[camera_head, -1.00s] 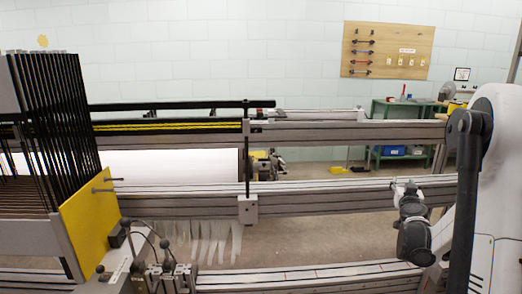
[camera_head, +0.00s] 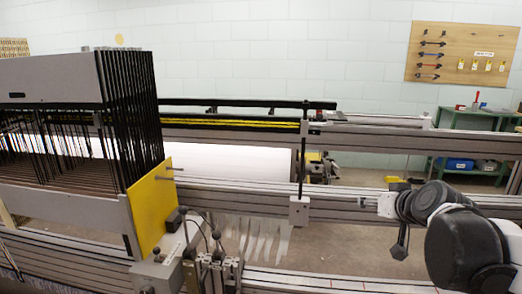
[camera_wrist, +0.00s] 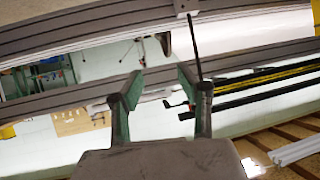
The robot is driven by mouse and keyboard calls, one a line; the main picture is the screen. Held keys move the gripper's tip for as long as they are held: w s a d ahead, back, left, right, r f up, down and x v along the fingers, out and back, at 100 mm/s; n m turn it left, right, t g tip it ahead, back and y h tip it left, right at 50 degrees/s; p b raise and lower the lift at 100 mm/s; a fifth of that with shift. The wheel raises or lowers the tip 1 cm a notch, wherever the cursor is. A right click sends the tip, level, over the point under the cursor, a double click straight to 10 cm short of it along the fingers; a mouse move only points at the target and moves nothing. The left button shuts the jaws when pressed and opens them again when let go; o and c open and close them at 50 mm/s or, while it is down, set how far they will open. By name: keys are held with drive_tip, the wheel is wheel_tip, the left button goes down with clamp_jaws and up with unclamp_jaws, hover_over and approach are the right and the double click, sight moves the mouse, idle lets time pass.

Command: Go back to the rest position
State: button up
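My gripper (camera_wrist: 160,84) shows in the wrist view with its two dark-tipped, greenish fingers spread apart. Nothing is between the fingers. Behind them, the tilted view shows grey rails and a black rod. In the head view, my black and white arm reaches in from the lower right, and its far end lies in front of the grey rails. The finger state is not clear in that view.
A heddle frame (camera_head: 50,80) with black heddles and a yellow side plate (camera_head: 151,207) stands at left. Grey rails (camera_head: 350,196) cross the middle. A black post (camera_head: 304,150) rises between them. A green bench (camera_head: 470,120) and tool board (camera_head: 462,53) are at back right.

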drive_tip(key=s+a+f+g, duration=0.2)
drive_tip(key=s+a+f, duration=0.1)
drive_tip(key=s, duration=0.5)
drive_tip(key=s+a+f+g, duration=0.1)
drive_tip(key=s+a+f, duration=0.15)
drive_tip(key=s, duration=0.45)
drive_tip(key=s+a+f+g, duration=0.2)
drive_tip(key=s+a, duration=0.1)
drive_tip(key=s, duration=0.5)
wheel_tip(320, 180, up, 18)
drive_tip(key=p, duration=1.8)
drive_tip(key=shift+w+h, duration=0.3)
drive_tip(key=shift+w, duration=0.15)
drive_tip(key=shift+d, duration=0.15)
drive_tip(key=shift+c, duration=0.4)
